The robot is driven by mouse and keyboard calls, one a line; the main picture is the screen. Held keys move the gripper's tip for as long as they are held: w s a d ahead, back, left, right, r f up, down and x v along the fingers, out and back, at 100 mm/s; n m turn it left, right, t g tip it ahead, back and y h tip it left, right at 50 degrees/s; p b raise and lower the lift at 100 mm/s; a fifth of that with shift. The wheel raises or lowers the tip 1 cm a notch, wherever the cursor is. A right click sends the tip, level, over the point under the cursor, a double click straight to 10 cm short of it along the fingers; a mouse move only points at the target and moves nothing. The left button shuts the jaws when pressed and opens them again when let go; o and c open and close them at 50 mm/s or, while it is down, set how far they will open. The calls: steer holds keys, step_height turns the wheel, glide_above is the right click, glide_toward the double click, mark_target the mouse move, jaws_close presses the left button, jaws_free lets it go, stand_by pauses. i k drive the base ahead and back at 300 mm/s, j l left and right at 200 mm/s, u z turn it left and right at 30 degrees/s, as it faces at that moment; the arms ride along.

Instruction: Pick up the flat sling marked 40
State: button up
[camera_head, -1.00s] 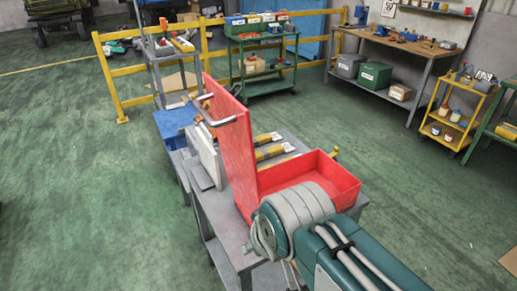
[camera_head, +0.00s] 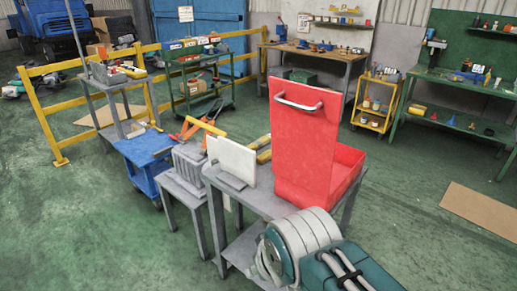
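Yellow-and-dark flat slings (camera_head: 263,149) lie on the grey metal table (camera_head: 262,205), mostly hidden behind a white panel (camera_head: 231,160) and the raised red panel. No marking can be read on them, so I cannot tell which is marked 40. The red panel (camera_head: 303,140) stands upright with a metal handle (camera_head: 298,104); a red open box (camera_head: 349,165) sits behind it to the right. My arm's teal and grey links reach in at the bottom right. My gripper is not in view.
A yellow rail (camera_head: 45,118) and green cart (camera_head: 181,90) stand behind. Green floor is open at the left and right; cardboard (camera_head: 481,209) lies at right.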

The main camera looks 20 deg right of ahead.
mark_target(255, 145)
steer(key=i+j+z, duration=0.15)
steer(key=j, duration=0.2)
steer(key=i+j+z, duration=0.15)
steer(key=j, duration=0.2)
steer(key=i+j+z, duration=0.15)
steer(key=j, duration=0.2)
steer(key=i+j+z, duration=0.15)
steer(key=j, duration=0.25)
steer(key=j+z, duration=0.15)
steer(key=j, duration=0.25)
steer(key=i+j+z, duration=0.4)
steer(key=i+j, duration=0.15)
steer(key=j, duration=0.15)
steer(key=i+j+z, duration=0.2)
steer(key=j, duration=0.2)
steer(key=i+z, duration=0.2)
steer(key=i, duration=0.2)
steer(key=i+j+z, duration=0.25)
steer(key=i+l, duration=0.05)
steer(key=i, duration=0.05)
